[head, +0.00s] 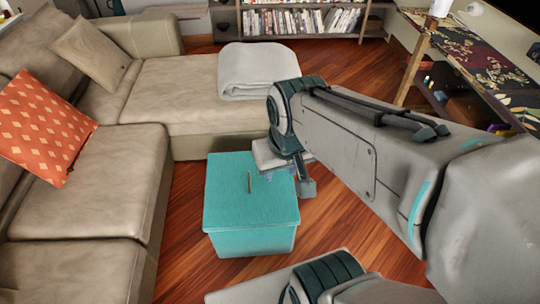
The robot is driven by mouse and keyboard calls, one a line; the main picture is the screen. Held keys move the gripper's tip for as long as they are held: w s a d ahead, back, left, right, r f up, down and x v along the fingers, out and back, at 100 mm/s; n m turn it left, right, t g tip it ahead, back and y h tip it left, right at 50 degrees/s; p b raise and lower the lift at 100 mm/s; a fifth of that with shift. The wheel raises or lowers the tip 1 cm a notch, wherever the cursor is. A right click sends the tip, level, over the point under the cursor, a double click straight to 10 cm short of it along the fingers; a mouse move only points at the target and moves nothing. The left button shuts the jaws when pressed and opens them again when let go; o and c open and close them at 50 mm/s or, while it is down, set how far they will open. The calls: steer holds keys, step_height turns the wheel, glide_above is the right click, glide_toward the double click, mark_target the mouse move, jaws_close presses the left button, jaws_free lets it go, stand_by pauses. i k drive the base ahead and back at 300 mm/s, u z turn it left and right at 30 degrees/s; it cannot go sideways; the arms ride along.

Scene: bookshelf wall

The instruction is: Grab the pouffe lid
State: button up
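The teal pouffe (252,240) stands on the wooden floor in front of the sofa. Its flat teal lid (225,195) sits on top and looks closed. A small thin upright handle (249,181) shows near the middle of the lid. My gripper (268,174) is above the right back part of the lid, to the right of the handle in the picture. My arm and wrist hide most of the fingers and the lid's right back corner. I cannot tell whether the fingers are open or touch the lid.
A beige corner sofa (85,195) runs along the left and behind the pouffe, with an orange cushion (42,128) and a folded white blanket (258,70). A bookshelf (300,20) stands at the back. A desk (470,55) is at right. Floor right of the pouffe looks clear.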

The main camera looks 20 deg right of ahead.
mark_target(236, 198)
steer(key=z, duration=0.1)
steer(key=i, duration=0.5)
steer(key=k, duration=1.3)
steer(key=u, duration=0.65)
steer(key=i, duration=1.1)
steer(key=z, duration=0.55)
steer(key=i, duration=0.5)
steer(key=z, duration=0.45)
